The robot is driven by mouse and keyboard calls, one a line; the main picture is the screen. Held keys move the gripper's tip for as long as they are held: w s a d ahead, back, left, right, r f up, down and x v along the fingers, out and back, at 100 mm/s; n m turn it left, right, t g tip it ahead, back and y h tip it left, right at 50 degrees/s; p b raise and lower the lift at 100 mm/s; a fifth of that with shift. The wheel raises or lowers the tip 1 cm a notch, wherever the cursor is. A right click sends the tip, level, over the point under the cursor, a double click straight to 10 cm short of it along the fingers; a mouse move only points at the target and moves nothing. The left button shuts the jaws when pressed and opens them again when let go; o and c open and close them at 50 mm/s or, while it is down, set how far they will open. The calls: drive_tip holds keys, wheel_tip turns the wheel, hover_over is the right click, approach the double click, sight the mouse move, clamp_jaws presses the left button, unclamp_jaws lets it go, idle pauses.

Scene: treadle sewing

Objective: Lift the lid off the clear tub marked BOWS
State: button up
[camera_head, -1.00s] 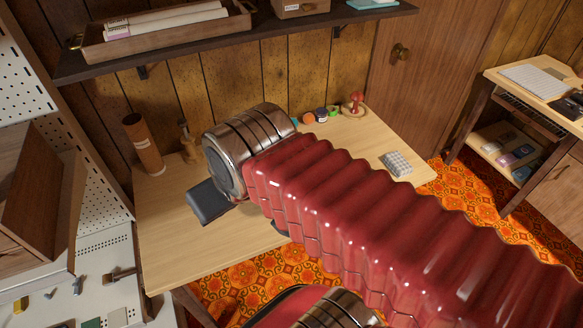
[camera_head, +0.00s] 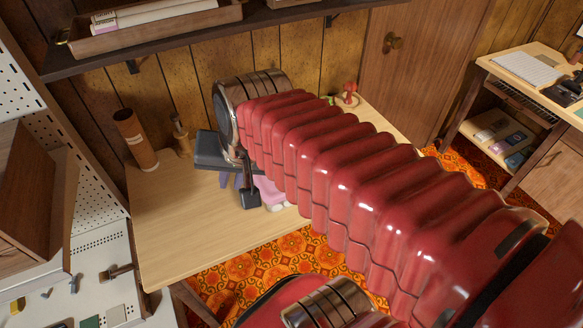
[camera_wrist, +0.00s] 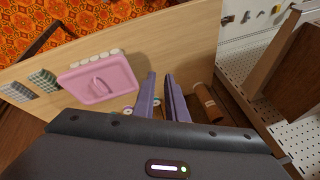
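A pink lid (camera_wrist: 98,82) with a raised loop handle lies at left of centre in the wrist view. Pale rounded shapes show along its far edge. In the head view, part of the pink lid (camera_head: 268,190) shows below my arm, with pale shapes under it. The tub's walls and any BOWS marking cannot be made out. My gripper (camera_wrist: 160,78) has its two purple-grey fingers apart with nothing between them. It is to the right of the lid in the wrist view, not touching it.
A brown tube (camera_head: 135,140) and a small wooden item (camera_head: 181,138) stand at the table's back left. Gridded blocks (camera_wrist: 43,78) lie left of the lid. A shelf (camera_head: 250,20) overhangs the back. The table's front left (camera_head: 180,235) is clear.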

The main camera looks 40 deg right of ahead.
drive_tip(key=d+f+m, duration=0.2)
drive_tip(key=d+m, duration=1)
drive_tip(key=m, duration=0.4)
drive_tip(key=d+f+m, duration=0.3)
drive_tip(key=d+m, duration=0.9)
drive_tip(key=m, duration=0.4)
drive_tip(key=shift+w+f+y, duration=0.25)
drive_tip(key=shift+f+y, duration=0.05)
drive_tip(key=shift+f, duration=0.05)
drive_tip(key=shift+f, duration=0.1)
drive_tip(key=shift+x, duration=4.2)
drive_tip(key=shift+w+a, duration=0.1)
drive_tip(key=shift+x, duration=2.6)
